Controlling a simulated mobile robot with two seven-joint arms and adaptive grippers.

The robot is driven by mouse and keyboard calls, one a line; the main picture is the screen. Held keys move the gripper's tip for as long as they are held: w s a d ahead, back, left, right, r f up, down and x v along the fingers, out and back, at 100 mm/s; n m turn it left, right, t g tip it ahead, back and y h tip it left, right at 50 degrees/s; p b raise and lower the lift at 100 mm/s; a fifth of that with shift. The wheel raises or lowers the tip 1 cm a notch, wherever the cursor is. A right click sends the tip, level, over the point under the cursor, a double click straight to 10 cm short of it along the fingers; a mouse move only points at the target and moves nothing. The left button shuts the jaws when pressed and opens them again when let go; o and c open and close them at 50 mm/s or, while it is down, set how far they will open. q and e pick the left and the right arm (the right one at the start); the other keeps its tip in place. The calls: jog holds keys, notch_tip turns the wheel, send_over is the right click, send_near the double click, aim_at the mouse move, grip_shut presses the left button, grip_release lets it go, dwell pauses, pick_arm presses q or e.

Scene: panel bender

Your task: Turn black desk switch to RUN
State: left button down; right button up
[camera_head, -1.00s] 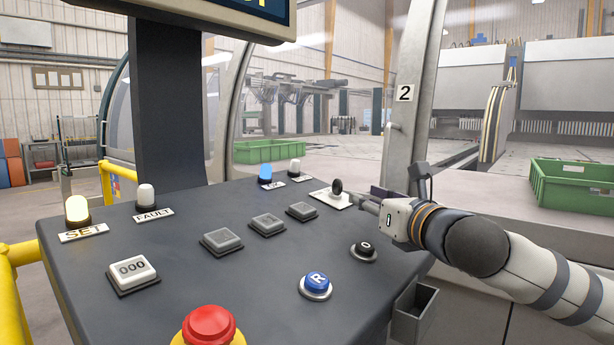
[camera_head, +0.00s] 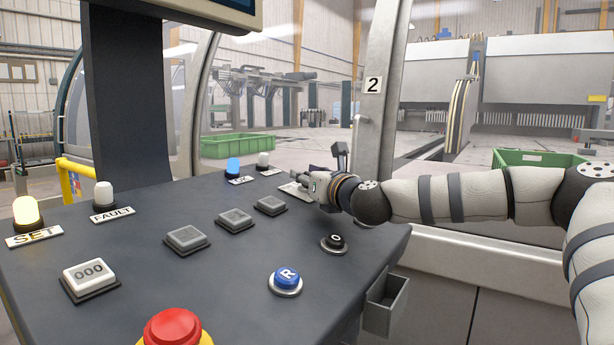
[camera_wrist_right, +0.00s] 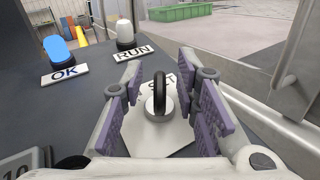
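The black desk switch (camera_wrist_right: 159,96) is an upright black knob on a round silver base, on a white plate (camera_wrist_right: 172,136) with partly hidden lettering. In the wrist view the knob stands between the two purple-padded fingers of my right gripper (camera_wrist_right: 163,102). The fingers are open, with a visible gap on each side of the knob. In the head view my right gripper (camera_head: 298,182) is over the switch and hides the knob; a strip of the white plate (camera_head: 290,191) shows beside it. My left gripper is not in view.
A white lamp labelled RUN (camera_wrist_right: 125,35) and a blue lamp labelled OK (camera_wrist_right: 59,50) stand behind the switch. Grey buttons (camera_head: 235,220), a black O button (camera_head: 333,243), a blue R button (camera_head: 287,279) and a red mushroom button (camera_head: 172,328) are on the desk. A post (camera_head: 378,100) rises behind.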

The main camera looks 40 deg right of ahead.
jog(key=shift+r, duration=0.1)
grip_shut()
